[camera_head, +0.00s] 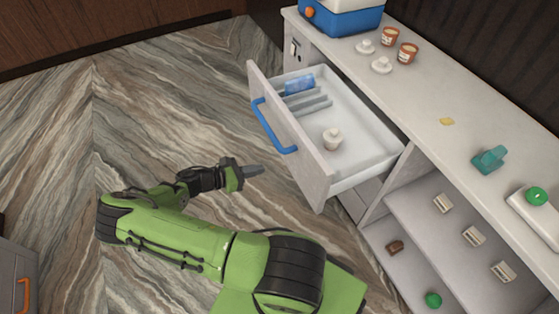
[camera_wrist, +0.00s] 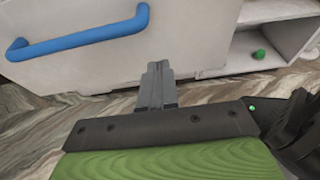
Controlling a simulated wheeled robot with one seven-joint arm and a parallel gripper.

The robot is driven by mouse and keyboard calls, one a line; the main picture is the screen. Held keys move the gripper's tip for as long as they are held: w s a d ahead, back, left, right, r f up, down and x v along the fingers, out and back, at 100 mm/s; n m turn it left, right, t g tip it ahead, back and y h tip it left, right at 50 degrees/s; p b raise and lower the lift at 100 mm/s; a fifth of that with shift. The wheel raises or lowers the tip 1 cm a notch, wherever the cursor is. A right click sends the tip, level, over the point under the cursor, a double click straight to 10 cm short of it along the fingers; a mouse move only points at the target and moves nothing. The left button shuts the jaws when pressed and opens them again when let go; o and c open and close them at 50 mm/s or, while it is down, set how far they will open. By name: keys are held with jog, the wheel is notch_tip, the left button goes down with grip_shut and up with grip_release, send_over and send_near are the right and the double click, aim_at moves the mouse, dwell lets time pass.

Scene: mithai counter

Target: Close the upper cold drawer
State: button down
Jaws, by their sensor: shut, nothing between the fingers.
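The upper cold drawer (camera_head: 305,165) is pulled well out of the white counter. It has a pale front with a blue bar handle (camera_head: 272,128). Inside are a blue packet (camera_head: 299,86), grey dividers and a small white lidded jar (camera_head: 332,139). My gripper (camera_head: 256,170) is shut and empty, in front of the drawer front and below the handle in the picture. In the wrist view the fingers (camera_wrist: 157,84) point toward the drawer front's lower edge, with the blue handle (camera_wrist: 80,36) at upper left. I cannot tell whether the fingertips touch the front.
The counter top (camera_head: 424,118) holds a blue-and-white box (camera_head: 342,16), cups, a yellow piece (camera_head: 447,121) and a teal object (camera_head: 489,159). The marbled floor left of the drawer is clear.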

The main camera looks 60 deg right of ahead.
aim_at(298, 160)
jog(key=x, duration=0.4)
jog(key=b+x, duration=0.1)
jog(key=x, duration=0.2)
jog(key=b+x, duration=0.1)
jog(key=x, duration=0.3)
jog(key=shift+s+d+r, duration=0.15)
jog(key=shift+s+d, duration=0.1)
jog(key=shift+d, duration=0.15)
jog(key=shift+s+d, duration=0.15)
jog(key=shift+d, duration=0.15)
jog(key=shift+d+r, duration=0.1)
